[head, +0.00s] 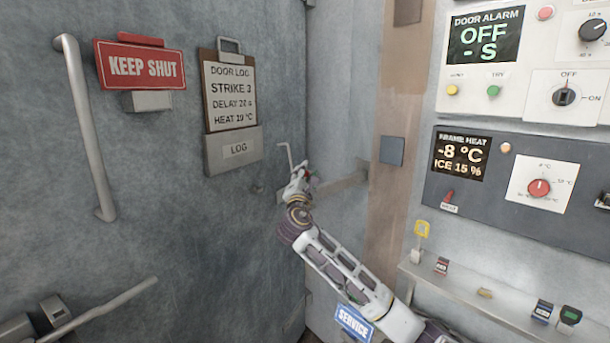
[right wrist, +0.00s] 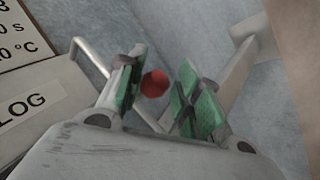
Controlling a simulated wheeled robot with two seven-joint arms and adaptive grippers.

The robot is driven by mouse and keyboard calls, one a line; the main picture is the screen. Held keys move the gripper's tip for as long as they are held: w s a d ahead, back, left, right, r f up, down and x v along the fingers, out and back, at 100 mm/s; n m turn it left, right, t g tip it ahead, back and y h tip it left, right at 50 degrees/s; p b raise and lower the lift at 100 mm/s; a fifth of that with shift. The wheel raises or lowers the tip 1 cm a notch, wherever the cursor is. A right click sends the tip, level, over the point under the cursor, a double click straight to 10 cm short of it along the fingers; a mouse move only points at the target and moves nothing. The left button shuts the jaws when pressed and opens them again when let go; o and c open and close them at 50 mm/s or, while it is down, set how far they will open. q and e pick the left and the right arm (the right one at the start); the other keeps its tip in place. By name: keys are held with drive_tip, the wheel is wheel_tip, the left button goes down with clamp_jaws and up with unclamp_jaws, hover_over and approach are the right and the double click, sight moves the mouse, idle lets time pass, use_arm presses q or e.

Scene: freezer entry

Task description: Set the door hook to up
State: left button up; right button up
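The door hook appears to be the thin bent grey rod (head: 289,155) at the door's right edge; in the right wrist view its bent end (right wrist: 90,52) shows left of my fingers. A flat grey bar (head: 342,185) runs from a bracket on the wall toward my gripper. My right gripper (head: 299,180) is at these parts. In the right wrist view my right gripper (right wrist: 160,92) is open, its green pads either side of a red ball knob (right wrist: 154,83). I cannot tell whether a pad touches it. The knob's joint with the rod or bar is hidden. My left gripper is out of view.
The grey door carries a vertical handle (head: 87,130), a KEEP SHUT sign (head: 140,66), a log holder (head: 233,150) and a lever (head: 105,305). Control panels (head: 520,185) and a narrow shelf (head: 480,297) stand at right. A blue SERVICE sign (head: 354,322) is below my right arm.

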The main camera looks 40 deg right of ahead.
drive_tip(key=shift+o, duration=0.5)
drive_tip(key=shift+r, duration=0.1)
drive_tip(key=shift+a, duration=0.15)
drive_tip(key=v, duration=1.1)
drive_tip(key=shift+s+a+f, duration=0.2)
drive_tip(key=shift+s+f, duration=0.05)
drive_tip(key=shift+f, duration=0.05)
